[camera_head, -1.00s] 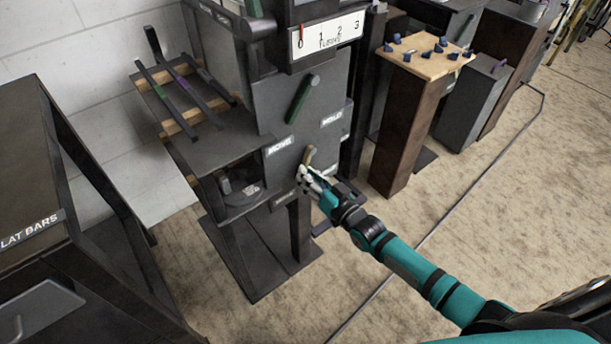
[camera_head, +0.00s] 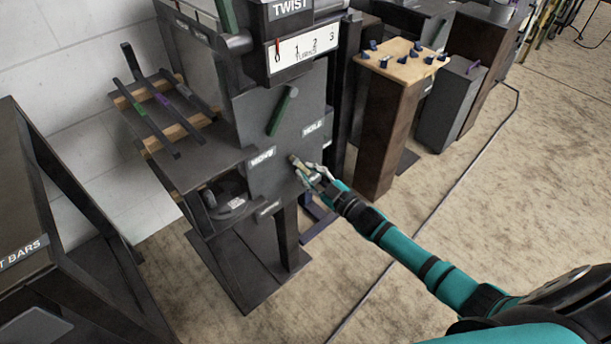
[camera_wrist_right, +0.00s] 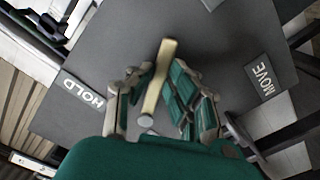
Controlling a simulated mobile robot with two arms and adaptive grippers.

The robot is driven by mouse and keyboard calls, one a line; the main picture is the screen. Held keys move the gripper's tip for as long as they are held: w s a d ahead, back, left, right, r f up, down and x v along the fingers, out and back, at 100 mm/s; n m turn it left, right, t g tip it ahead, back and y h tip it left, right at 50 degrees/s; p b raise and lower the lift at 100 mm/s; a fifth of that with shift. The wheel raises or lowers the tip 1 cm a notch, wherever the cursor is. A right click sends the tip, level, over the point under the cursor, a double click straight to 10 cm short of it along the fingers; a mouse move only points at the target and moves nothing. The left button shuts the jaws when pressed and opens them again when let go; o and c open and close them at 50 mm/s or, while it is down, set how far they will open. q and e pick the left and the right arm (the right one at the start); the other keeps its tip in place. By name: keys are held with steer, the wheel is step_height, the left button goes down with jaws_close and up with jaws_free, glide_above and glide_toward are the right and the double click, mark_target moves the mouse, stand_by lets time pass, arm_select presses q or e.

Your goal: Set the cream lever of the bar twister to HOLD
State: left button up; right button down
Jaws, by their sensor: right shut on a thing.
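The cream lever (camera_head: 294,159) is on the dark front panel of the bar twister (camera_head: 255,115), between the MOVE label (camera_head: 262,156) and the HOLD label (camera_head: 314,128). In the head view its visible end points up and left. My right gripper (camera_head: 309,173) is at the lever and covers part of it. In the right wrist view the lever (camera_wrist_right: 162,70) lies between the fingers of my right gripper (camera_wrist_right: 158,88), which are shut on it. There the HOLD label (camera_wrist_right: 84,90) is on the left and the MOVE label (camera_wrist_right: 262,77) on the right. My left gripper is not in view.
A green lever (camera_head: 282,110) and a turns scale (camera_head: 303,50) are above on the bar twister. Dark bars lie on a rack (camera_head: 172,130) at its left. A wood-topped stand (camera_head: 395,75) with blue pieces is at the right. The floor (camera_head: 500,200) at right is open.

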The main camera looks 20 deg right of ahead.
steer(key=shift+w+d+r+n, duration=0.15)
steer(key=shift+d+n, duration=0.2)
steer(key=shift+n, duration=0.25)
steer(key=c, duration=1.3)
jaws_free()
steer(key=v, duration=1.2)
steer(key=shift+r, duration=0.1)
